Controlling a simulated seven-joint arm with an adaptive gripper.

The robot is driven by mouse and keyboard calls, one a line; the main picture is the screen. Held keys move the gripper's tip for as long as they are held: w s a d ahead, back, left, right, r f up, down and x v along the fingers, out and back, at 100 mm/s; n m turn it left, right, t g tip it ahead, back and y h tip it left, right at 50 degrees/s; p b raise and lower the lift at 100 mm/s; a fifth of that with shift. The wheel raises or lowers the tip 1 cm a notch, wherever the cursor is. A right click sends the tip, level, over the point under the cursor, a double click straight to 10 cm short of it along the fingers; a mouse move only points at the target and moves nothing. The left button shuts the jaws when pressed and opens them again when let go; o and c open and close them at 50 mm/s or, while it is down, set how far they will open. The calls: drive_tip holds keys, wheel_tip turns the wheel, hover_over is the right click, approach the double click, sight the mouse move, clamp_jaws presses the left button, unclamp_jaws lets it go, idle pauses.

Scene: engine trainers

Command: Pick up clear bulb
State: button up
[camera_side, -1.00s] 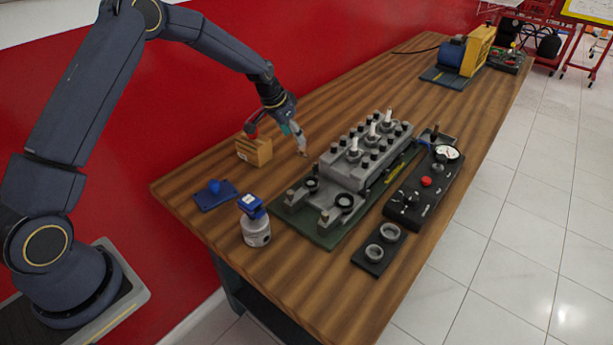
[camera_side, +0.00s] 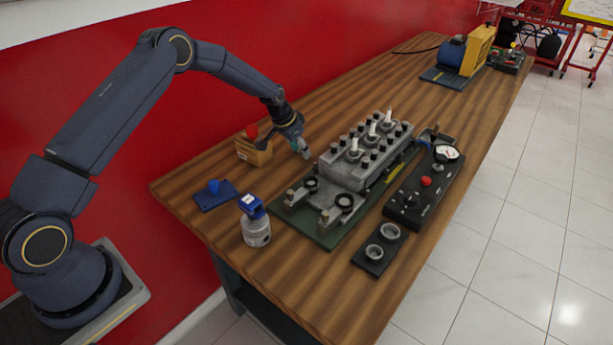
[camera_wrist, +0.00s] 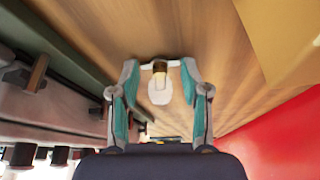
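The clear bulb (camera_wrist: 159,92) shows in the wrist view as a pale rounded shape with a brass-coloured base, over the wooden table. I cannot tell how far the fingertips are above the table. In the side view my gripper (camera_side: 304,153) points down at the table, between the wooden block and the grey engine trainer. The bulb cannot be made out there.
The grey engine trainer (camera_side: 345,172) with upright plugs is close on the right. A blue-topped canister (camera_side: 255,228) and black control panel (camera_side: 424,195) stand nearer.

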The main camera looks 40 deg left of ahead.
drive_tip(key=c, duration=0.7)
drive_tip(key=shift+s, duration=0.1)
